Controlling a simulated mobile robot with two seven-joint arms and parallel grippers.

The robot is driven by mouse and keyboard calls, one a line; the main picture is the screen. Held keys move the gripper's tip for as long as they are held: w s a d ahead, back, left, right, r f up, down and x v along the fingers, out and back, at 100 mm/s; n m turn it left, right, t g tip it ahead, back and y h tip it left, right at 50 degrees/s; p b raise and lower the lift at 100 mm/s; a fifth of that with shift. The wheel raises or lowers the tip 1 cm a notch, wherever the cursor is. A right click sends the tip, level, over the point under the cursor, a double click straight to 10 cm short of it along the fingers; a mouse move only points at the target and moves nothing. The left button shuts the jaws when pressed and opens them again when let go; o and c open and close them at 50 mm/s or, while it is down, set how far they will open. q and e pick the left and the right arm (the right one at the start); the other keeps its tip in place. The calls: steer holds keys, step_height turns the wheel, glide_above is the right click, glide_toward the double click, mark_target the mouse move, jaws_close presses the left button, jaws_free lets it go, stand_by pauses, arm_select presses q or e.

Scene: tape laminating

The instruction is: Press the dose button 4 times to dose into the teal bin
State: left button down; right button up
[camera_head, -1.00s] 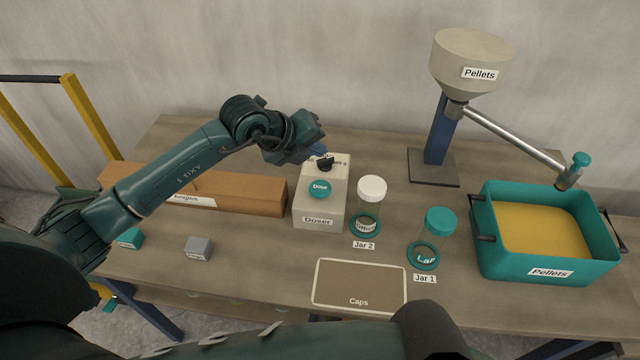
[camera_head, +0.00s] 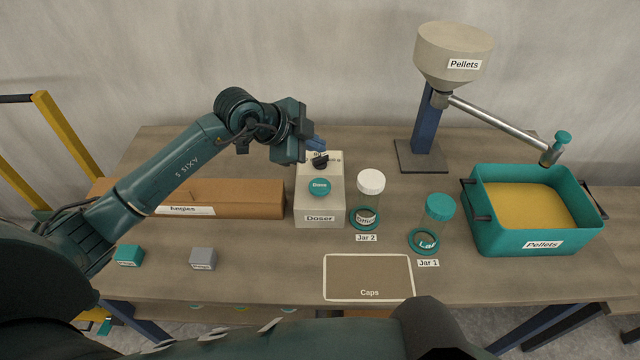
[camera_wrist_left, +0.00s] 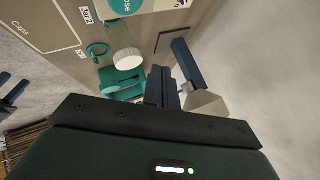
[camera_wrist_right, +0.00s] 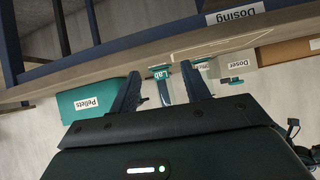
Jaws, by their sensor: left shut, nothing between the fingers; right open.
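The doser (camera_head: 320,207) is a pale box on the table with a round teal dose button (camera_head: 319,186) on its sloped front and a black knob (camera_head: 320,160) above it. The dose button also shows at the top of the left wrist view (camera_wrist_left: 127,5). My left gripper (camera_head: 316,144) is shut and empty, over the back of the doser near the knob, apart from the button. The teal bin (camera_head: 540,238), labelled Pellets, stands at the right with yellow pellets (camera_head: 520,205) inside, under the spout. My right gripper (camera_wrist_right: 160,85) is open and empty, low by the table's front edge.
A pellet hopper (camera_head: 453,55) on a blue post has a slanted pipe (camera_head: 500,125) ending at the bin. Jar 2 (camera_head: 369,185) and Jar 1 (camera_head: 439,210) stand right of the doser. A brown box (camera_head: 240,198) lies left. The caps area (camera_head: 368,275) is bare.

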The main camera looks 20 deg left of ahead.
arm_select(q)
steer(key=shift+f, duration=0.15)
arm_select(e)
steer(key=shift+f, duration=0.1)
arm_select(q)
steer(key=b, duration=0.6)
glide_above(315, 187)
step_height(315, 187, down, 6)
steer(key=shift+f, duration=0.55)
steer(key=shift+f+b, duration=0.5)
steer(key=shift+f, duration=0.2)
arm_select(e)
steer(key=shift+w+a+f+t+y, duration=0.1)
steer(key=shift+a+f+t+y, duration=0.2)
steer(key=shift+a+f+y, duration=0.55)
steer(key=shift+w+f+h, duration=0.1)
steer(key=shift+f+h, duration=0.05)
steer(key=shift+h, duration=0.1)
steer(key=shift+w+a, duration=0.1)
steer(key=shift+a, duration=0.05)
arm_select(q)
steer(key=shift+f, duration=0.1)
